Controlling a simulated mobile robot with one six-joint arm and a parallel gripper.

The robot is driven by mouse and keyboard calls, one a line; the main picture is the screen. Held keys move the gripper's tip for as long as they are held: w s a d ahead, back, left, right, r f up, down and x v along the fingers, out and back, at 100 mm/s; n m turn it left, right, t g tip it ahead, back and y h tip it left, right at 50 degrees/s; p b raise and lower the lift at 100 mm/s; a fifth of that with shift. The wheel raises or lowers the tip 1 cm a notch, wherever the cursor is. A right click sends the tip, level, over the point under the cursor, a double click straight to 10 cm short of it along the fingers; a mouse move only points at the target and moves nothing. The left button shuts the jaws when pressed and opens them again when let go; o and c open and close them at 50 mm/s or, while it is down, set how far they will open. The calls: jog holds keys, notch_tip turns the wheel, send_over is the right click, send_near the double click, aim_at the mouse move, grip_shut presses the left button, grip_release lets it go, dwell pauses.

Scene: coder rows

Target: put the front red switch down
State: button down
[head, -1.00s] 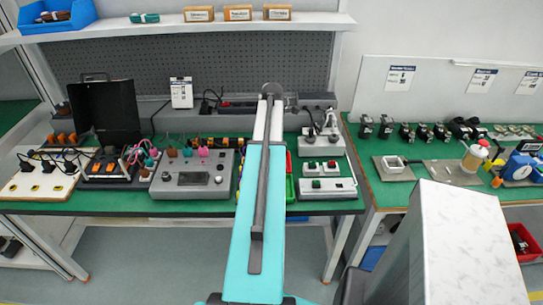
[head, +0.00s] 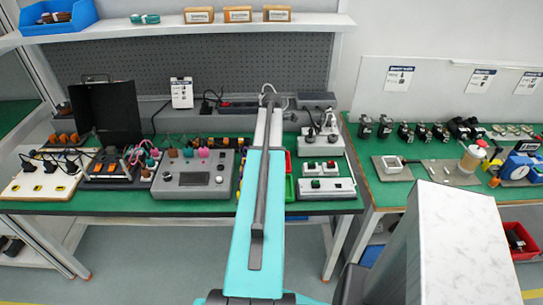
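My teal arm reaches forward over the green bench, and its dark far end is near the pegboard. My gripper's fingers cannot be made out; the arm hides them. Right of the arm, a grey box (head: 322,168) with small red and dark buttons lies on the bench. In front of it is a longer pale box (head: 327,189) with a green button (head: 315,184). Which part is the front red switch is too small to tell. My gripper touches neither box as far as I can see.
A grey control unit (head: 192,179) and an open black case (head: 106,112) stand left of my arm. Red and green bins (head: 290,187) are partly hidden beside it. A second bench (head: 400,190) with devices is on the right. A shelf (head: 180,27) runs above.

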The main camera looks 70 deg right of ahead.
jog(key=shift+f, duration=0.2)
jog(key=c, duration=1.6)
grip_release()
jog(key=shift+r, duration=0.25)
jog(key=shift+r+b, duration=1.25)
jog(key=shift+r, duration=4.7)
jog(key=shift+r, duration=0.1)
